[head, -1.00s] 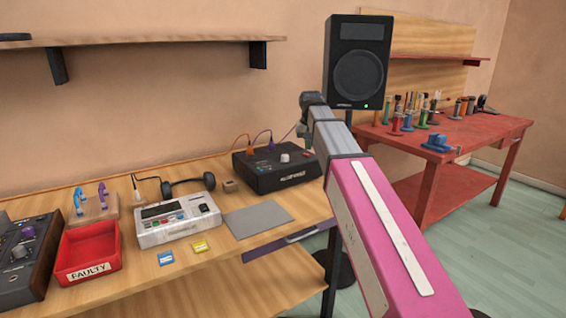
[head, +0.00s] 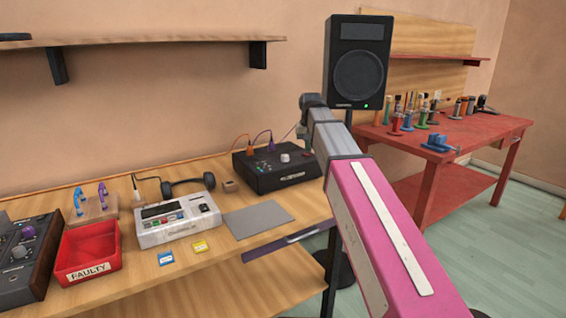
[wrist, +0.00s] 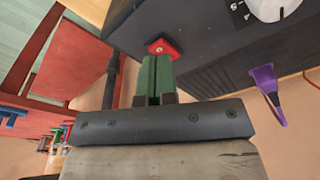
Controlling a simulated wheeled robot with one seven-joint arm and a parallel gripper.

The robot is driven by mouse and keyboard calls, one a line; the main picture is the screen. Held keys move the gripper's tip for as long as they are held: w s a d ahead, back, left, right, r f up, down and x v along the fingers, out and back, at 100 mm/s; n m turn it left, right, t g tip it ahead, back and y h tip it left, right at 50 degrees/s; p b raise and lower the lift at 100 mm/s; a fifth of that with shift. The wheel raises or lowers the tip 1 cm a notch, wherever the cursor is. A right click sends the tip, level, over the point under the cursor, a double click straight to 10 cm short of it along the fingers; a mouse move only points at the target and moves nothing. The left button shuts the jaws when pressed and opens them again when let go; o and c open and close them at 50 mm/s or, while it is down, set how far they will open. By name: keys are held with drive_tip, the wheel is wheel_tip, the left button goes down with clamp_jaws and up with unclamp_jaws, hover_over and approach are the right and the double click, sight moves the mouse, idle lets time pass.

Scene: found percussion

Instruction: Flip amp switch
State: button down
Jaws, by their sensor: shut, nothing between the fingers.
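The amp is a black box (head: 275,172) with a white knob, at the back right of the wooden bench in the head view. In the wrist view the amp's dark casing (wrist: 185,35) fills the upper right. A red switch (wrist: 163,48) sits on one face of the casing, near its edge. My gripper (wrist: 153,60) has green fingers that are shut together and empty. Their tips are right at the red switch; I cannot tell whether they touch it.
A black speaker (head: 357,65) on a stand is behind my arm. A grey mat (head: 258,220), a white recorder (head: 178,220) and a red bin (head: 90,250) share the bench.

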drive_tip(key=shift+f, duration=0.85)
idle(0.5)
drive_tip(key=shift+r, duration=3.55)
drive_tip(key=shift+s, duration=0.1)
